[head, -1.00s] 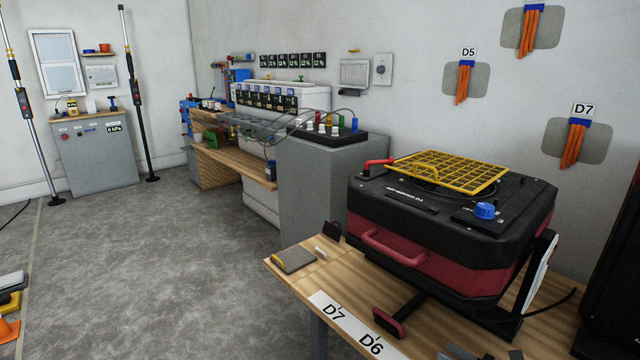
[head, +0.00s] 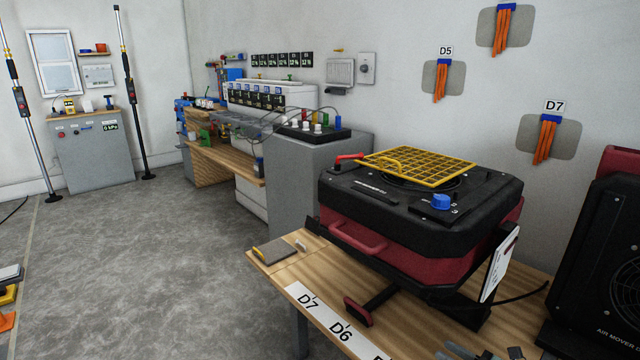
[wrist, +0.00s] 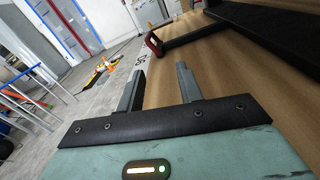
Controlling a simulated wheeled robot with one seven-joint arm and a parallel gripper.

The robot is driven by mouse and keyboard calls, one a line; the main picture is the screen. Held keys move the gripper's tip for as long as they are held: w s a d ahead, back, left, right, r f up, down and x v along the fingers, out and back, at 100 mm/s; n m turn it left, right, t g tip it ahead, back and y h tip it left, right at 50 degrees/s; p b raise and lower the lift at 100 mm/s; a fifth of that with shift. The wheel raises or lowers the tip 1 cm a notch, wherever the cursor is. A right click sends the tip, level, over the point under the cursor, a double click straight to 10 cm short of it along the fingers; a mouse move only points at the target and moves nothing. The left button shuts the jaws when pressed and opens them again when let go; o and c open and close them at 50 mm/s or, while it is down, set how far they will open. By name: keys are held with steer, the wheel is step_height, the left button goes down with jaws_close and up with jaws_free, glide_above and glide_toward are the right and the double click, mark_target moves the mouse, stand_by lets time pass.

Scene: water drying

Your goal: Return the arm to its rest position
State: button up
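My gripper (wrist: 161,70) shows in the wrist view with its two grey fingers apart and nothing between them. It is over or beside a wooden tabletop (wrist: 225,65), which fills the right of that view. A black bar with a red end (wrist: 152,42) lies ahead of the fingertips, apart from them. In the head view my arm is not clearly visible; small dark grey shapes at the bottom edge are too cut off to identify.
The wooden bench (head: 275,272) carries a black and red machine (head: 415,205) with a yellow grille (head: 418,165). A black air mover (head: 600,260) stands at the right. A grey cabinet (head: 300,185) is behind the bench. Open grey floor (head: 150,250) lies to the left.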

steer(key=shift+s+a+r+n+g, duration=0.15)
steer(key=shift+a+r+n+g, duration=0.25)
steer(key=shift+a+r+n, duration=0.15)
steer(key=s+a+r+n+g+h, duration=0.4)
steer(key=s+a+r+n+g, duration=0.45)
steer(key=s+r+n, duration=0.4)
steer(key=s+a+r+n+g+h, duration=0.4)
steer(key=s+a+r+n+g, duration=0.5)
steer(key=n, duration=0.7)
steer(key=s+d+r+n+t+h, duration=0.1)
steer(key=s+r+n+t+h, duration=0.35)
steer(key=s+r+n, duration=0.35)
step_height(320, 180, up, 20)
steer(key=p, duration=1.9)
steer(key=shift+d+m+t, duration=0.15)
steer(key=shift+m+t, duration=0.25)
